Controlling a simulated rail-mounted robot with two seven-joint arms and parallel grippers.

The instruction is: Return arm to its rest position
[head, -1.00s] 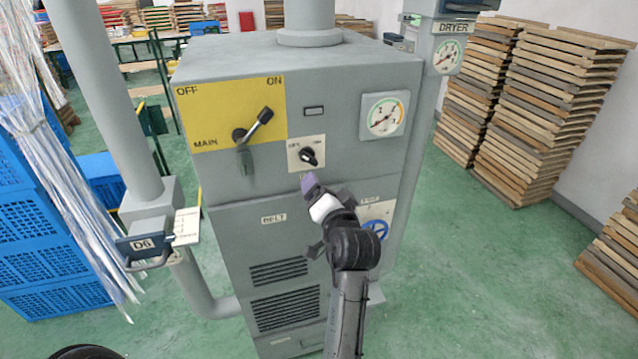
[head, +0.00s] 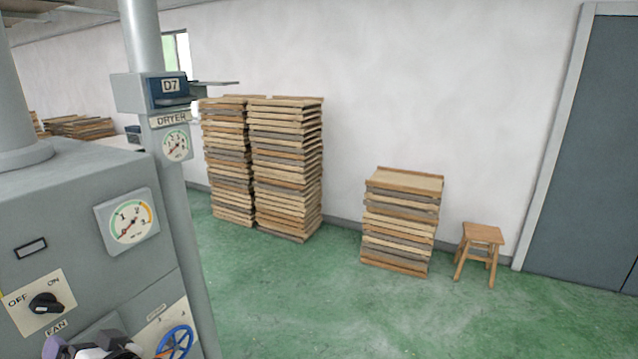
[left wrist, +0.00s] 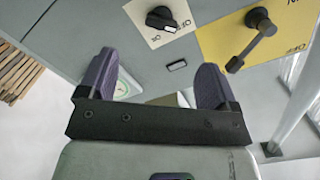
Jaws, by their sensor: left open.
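My left gripper (head: 92,345) shows at the bottom left of the head view, partly cut off, in front of the grey control cabinet (head: 60,215). In the left wrist view my left gripper (left wrist: 153,84) has its two purple fingers spread apart with nothing between them. Past the fingers is the cabinet face, seen upside down, with the black fan knob (left wrist: 160,18) and the main lever (left wrist: 258,22) on its yellow plate. The gripper is apart from both. The fan knob also shows in the head view (head: 46,303). My right gripper is not in view.
A blue valve wheel (head: 175,343) and a round gauge (head: 131,222) are on the cabinet. A dryer pipe (head: 180,230) stands beside it. Stacks of wooden trays (head: 285,165), a shorter stack (head: 400,225) and a stool (head: 482,240) stand by the wall. The green floor between is clear.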

